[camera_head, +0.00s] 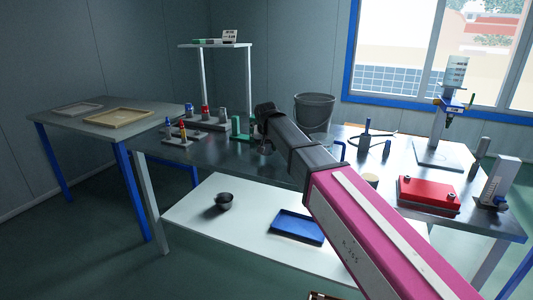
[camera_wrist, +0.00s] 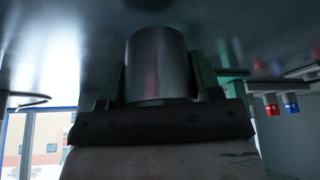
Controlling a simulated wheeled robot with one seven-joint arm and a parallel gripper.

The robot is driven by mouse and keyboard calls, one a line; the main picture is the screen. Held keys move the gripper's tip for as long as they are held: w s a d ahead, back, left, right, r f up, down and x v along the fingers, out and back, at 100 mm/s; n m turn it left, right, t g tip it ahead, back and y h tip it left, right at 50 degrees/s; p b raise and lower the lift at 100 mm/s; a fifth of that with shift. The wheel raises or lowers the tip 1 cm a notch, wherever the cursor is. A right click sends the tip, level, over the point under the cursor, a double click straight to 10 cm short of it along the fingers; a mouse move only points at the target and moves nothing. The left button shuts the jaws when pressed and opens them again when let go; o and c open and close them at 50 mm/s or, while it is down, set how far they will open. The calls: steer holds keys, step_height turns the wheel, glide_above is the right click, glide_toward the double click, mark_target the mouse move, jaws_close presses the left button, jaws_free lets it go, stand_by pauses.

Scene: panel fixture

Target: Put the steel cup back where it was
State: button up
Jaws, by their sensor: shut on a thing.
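The steel cup is a plain grey metal cylinder (camera_wrist: 158,50) in the middle of the wrist view. My gripper (camera_wrist: 155,72) is shut on it, with one green finger on each side. In the head view my arm reaches over the dark metal table (camera_head: 215,152), and its end largely hides the gripper and cup. The wrist view looks upside down, with the dark tabletop along its top. I cannot tell whether the cup touches the tabletop.
Left of my arm's end stand a green bracket (camera_head: 241,128) and a rack with red-topped and grey cylinders (camera_head: 205,120). A grey bucket (camera_head: 314,110) stands behind. A red box (camera_head: 428,193) is at right. A bowl (camera_head: 224,201) and blue tray (camera_head: 297,226) sit on the lower shelf.

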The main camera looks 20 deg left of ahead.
mark_target(267, 152)
steer(key=shift+f, duration=1.45)
steer(key=shift+f, duration=0.15)
steer(key=o, duration=1)
steer(key=shift+c, duration=0.2)
steer(key=v, duration=1.2)
